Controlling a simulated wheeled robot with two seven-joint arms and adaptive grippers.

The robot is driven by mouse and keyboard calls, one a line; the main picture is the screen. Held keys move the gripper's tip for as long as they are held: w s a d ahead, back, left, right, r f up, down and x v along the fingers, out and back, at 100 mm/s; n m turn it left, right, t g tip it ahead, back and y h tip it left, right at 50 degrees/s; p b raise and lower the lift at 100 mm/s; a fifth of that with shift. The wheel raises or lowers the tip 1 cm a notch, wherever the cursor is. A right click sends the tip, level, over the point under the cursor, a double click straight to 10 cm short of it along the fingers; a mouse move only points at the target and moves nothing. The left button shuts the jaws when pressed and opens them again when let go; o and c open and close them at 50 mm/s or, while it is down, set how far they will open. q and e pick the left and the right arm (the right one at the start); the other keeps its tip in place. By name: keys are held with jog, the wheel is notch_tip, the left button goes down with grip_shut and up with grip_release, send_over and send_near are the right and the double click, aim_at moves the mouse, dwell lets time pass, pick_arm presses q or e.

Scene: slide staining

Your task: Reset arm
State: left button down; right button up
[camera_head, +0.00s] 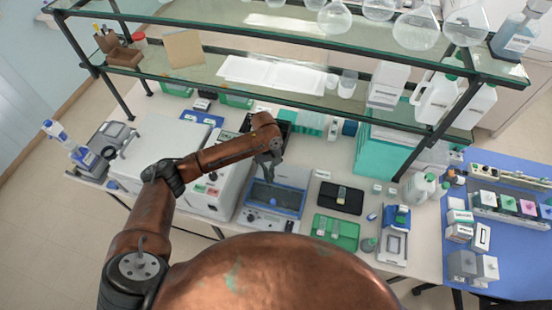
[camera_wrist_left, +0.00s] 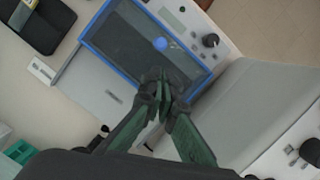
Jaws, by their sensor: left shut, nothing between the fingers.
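My left arm comes in from the left in the head view and bends over the white machines. Its gripper (camera_head: 268,165) hangs above the back of a grey device with a blue-rimmed basin (camera_head: 276,200). In the left wrist view the gripper's fingers (camera_wrist_left: 162,84) are shut together with nothing between them. They are over the edge of the blue-rimmed basin (camera_wrist_left: 95,40), where a small blue round spot (camera_wrist_left: 160,44) shows. My right gripper is in neither view.
White boxy machines (camera_head: 160,145) stand left of the basin device. A black case (camera_head: 341,197) and a green tray (camera_head: 335,232) lie to its right. Glass shelves (camera_head: 300,75) with flasks and bottles overhang the bench. A blue mat (camera_head: 500,262) with small boxes covers the right side.

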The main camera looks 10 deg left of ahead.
pick_arm(q)
jog(key=s+d+f+m, duration=0.1)
jog(key=s, duration=0.1)
jog(key=s+d+f+m+h, duration=0.1)
jog(key=s+d+f, duration=0.1)
jog(key=s+d+f+m+t+h, duration=0.1)
jog(key=s, duration=0.1)
jog(key=shift+d+f, duration=0.2)
jog(key=shift+f, duration=0.05)
jog(key=s+a+r+m+t+y, duration=0.2)
jog(key=s+a+t+y, duration=0.25)
jog(key=s+a, duration=1.95)
notch_tip(320, 180, down, 42)
jog(key=h+b, duration=0.1)
jog(key=b, duration=1.2)
jog(key=s+f+b, duration=0.3)
jog(key=s+f, duration=0.3)
jog(key=f, duration=0.4)
jog(key=s+f+g+b, duration=0.1)
jog(key=s+f+b, duration=0.3)
jog(key=f, duration=0.6)
jog(key=s+f+m+g+b, duration=0.1)
jog(key=s+f+b, duration=0.3)
jog(key=s+f, duration=0.5)
jog(key=shift+a+f, duration=0.25)
jog(key=shift+f, duration=0.15)
